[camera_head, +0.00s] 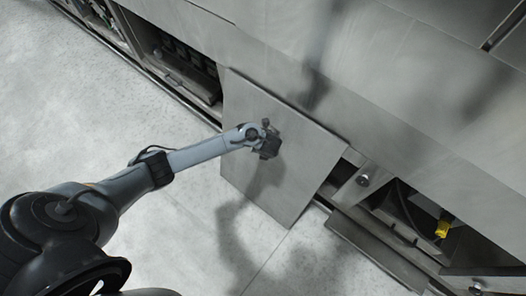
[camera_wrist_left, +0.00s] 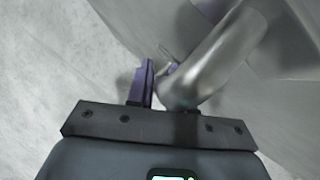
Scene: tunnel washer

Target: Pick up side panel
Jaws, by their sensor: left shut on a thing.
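The side panel (camera_head: 296,185) is a flat grey metal sheet, tilted in the head view, at the lower front of the washer. My left gripper (camera_head: 268,142) is at the panel's outer face, near its upper middle. In the left wrist view the gripper (camera_wrist_left: 160,80) is shut on a curved, shiny metal handle (camera_wrist_left: 222,58) of the panel (camera_wrist_left: 165,22). One purple finger shows beside the handle; the other is mostly hidden behind it. I cannot tell whether the panel's lower edge touches the floor. My right gripper is out of view.
The washer's large grey housing (camera_head: 405,92) rises behind the panel. Open bays with machinery show to the left (camera_head: 180,62) and right, with a yellow part (camera_head: 443,228) in the right one. A metal ledge (camera_head: 375,250) juts out at lower right. The pale floor (camera_head: 75,110) is clear.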

